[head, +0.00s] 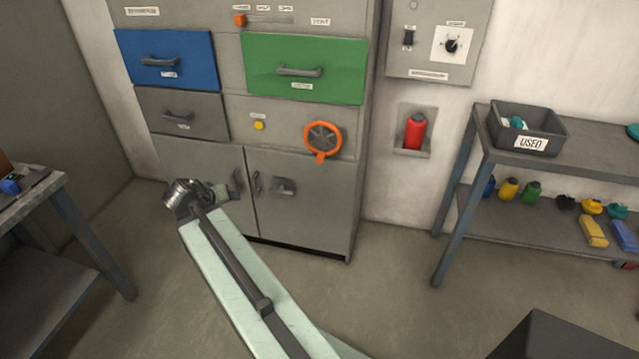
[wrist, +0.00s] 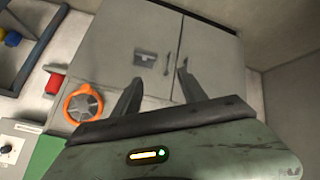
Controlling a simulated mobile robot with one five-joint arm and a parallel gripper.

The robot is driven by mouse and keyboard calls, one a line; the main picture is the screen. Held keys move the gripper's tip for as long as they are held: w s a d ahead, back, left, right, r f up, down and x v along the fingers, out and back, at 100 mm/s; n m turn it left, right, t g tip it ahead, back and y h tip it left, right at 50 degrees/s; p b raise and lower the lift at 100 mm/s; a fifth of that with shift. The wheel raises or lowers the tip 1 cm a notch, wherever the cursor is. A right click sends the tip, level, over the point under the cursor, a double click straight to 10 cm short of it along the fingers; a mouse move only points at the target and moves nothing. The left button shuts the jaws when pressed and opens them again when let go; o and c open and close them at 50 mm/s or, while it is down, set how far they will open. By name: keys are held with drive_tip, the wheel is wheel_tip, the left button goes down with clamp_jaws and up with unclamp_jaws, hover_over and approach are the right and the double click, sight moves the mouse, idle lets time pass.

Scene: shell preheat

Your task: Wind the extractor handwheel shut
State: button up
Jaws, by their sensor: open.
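The extractor handwheel (head: 323,138) has an orange rim, a grey hub and an orange handle knob at its lower edge. It sits on the grey cabinet front, right of a small yellow button (head: 259,125). In the wrist view the handwheel (wrist: 83,103) is at the left, beside the fingers and apart from them. My gripper (head: 230,190) is left of and below the wheel, in front of the lower doors. In the wrist view my gripper (wrist: 160,77) is open, with nothing between its two dark fingers.
A blue drawer (head: 167,60) and a green drawer (head: 304,69) are above. The lower doors (head: 300,200) have protruding handles. A red bottle (head: 414,132) sits in a wall niche. A shelf table with a "USED" bin (head: 528,128) stands right; another table (head: 45,205) stands left.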

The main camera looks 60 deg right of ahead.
drive_tip(key=s+d+f+m+h+b, duration=0.2)
drive_tip(key=s+d+h+b, duration=0.15)
drive_tip(key=d, duration=0.45)
drive_tip(key=s+d+f+m+h+b, duration=0.1)
drive_tip(key=s+d+f+h+b, duration=0.1)
drive_tip(key=d+b, duration=0.5)
drive_tip(key=t+h+b, duration=0.2)
drive_tip(key=h+b, duration=0.2)
drive_tip(key=b, duration=0.2)
approach(318, 161)
drive_tip(key=d, duration=0.3)
drive_tip(key=shift+y, duration=0.25)
drive_tip(key=x, duration=0.7)
drive_tip(key=shift+w+d+r, duration=0.1)
drive_tip(key=shift+w+r, duration=0.25)
clamp_jaws()
